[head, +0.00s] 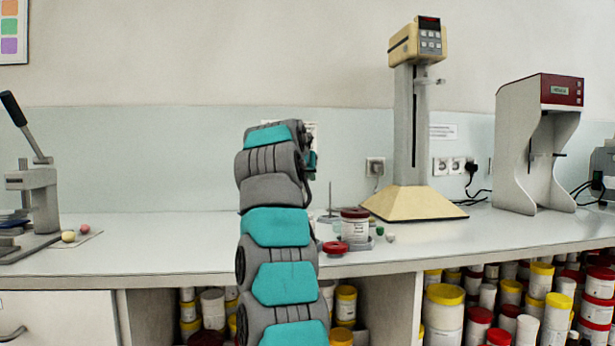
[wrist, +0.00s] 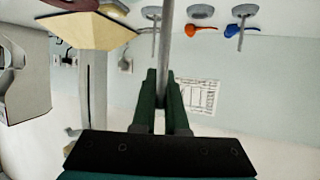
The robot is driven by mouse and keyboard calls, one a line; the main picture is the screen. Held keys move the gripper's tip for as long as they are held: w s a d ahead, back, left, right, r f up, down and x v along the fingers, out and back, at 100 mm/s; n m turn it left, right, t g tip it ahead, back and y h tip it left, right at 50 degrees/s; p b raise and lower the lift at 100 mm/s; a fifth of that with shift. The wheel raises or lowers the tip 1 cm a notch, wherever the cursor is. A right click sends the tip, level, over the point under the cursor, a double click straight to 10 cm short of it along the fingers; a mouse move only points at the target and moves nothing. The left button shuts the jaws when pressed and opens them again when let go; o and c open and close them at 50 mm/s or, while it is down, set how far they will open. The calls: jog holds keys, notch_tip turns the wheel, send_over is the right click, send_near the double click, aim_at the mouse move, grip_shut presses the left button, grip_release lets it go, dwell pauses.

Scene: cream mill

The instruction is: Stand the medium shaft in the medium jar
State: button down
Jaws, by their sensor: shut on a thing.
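My gripper (wrist: 163,75) has its two dark green fingers shut on a thin grey shaft (wrist: 164,42). The shaft runs up out of the top of the wrist view, so its far end is hidden. In the head view my arm hides the gripper and most of what it holds. A jar (head: 355,226) with a white label and a dark red top part stands on the counter, just right of my arm. I cannot tell its size class. A thin upright rod (head: 330,200) shows between my arm and the jar.
A red lid (head: 335,248) lies by the jar, with small green and white pieces to its right. A cream-based stand (head: 415,203) is behind. Other shafts with round grey bases (wrist: 201,11), an orange piece (wrist: 203,28) and a blue piece (wrist: 232,30) show in the wrist view. The counter left of my arm is mostly clear.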

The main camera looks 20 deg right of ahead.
aim_at(305, 199)
jog(key=shift+f+b, duration=1.05)
dwell(0.8)
jog(key=shift+f+b, duration=2.55)
jog(key=shift+b, duration=0.05)
jog(key=shift+c, duration=1.5)
grip_release()
jog(key=shift+r, duration=0.15)
notch_tip(305, 199, up, 7)
jog(key=p, duration=0.7)
